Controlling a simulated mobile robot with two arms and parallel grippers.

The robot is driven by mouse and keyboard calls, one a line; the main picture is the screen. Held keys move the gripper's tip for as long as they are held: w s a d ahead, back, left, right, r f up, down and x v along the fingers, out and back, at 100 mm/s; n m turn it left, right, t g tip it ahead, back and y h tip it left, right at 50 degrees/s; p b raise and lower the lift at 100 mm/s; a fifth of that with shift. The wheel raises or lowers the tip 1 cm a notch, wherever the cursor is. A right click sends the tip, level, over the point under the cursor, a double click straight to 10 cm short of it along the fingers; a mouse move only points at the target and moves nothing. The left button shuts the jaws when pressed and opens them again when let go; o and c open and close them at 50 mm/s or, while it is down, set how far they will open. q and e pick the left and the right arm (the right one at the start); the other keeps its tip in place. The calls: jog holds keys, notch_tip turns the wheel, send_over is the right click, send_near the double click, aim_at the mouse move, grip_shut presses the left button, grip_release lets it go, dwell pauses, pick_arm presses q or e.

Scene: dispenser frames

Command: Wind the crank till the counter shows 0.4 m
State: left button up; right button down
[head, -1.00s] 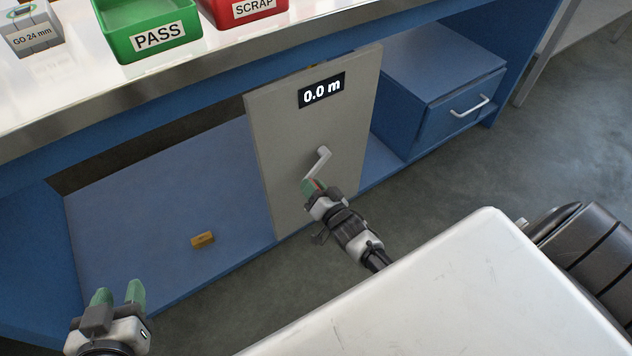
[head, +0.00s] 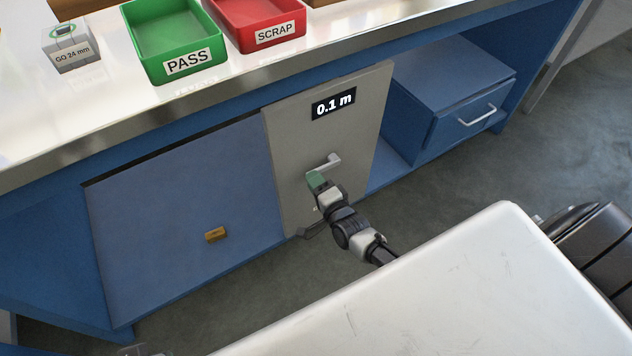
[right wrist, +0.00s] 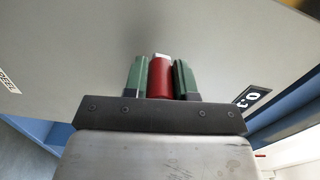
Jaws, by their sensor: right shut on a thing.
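The grey panel (head: 345,120) stands upright under the bench, with a black counter (head: 333,104) near its top that reads 0.1 m. The crank (head: 328,162) sits on the panel's face below the counter, its pale arm pointing down to the left from its pivot. My right gripper (head: 317,180) is at the crank's outer end. In the right wrist view its green fingers are shut on the red crank handle (right wrist: 160,77), and the counter (right wrist: 250,98) shows partly at the right. Of my left arm only a small dark part shows at the bottom edge of the head view; its fingers are out of view.
On the bench top are a green PASS bin (head: 175,45), a red SCRAP bin (head: 258,20) and a grey GO 24 mm block (head: 70,52). A blue drawer (head: 466,112) is at the right.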

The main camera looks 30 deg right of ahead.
jog(key=shift+d+r+m, duration=0.1)
jog(key=shift+r+m, duration=0.55)
jog(key=shift+m, duration=0.15)
pick_arm(q)
jog(key=shift+p+x, duration=0.45)
jog(key=shift+x, duration=1.75)
pick_arm(e)
jog(key=shift+d+r+m, duration=0.2)
jog(key=shift+r+m, duration=0.4)
jog(key=shift+m, duration=0.3)
pick_arm(q)
jog(key=shift+s+f, duration=0.1)
jog(key=shift+s, duration=0.05)
pick_arm(e)
jog(key=c, duration=0.9)
grip_release()
pick_arm(q)
jog(key=shift+d, duration=0.1)
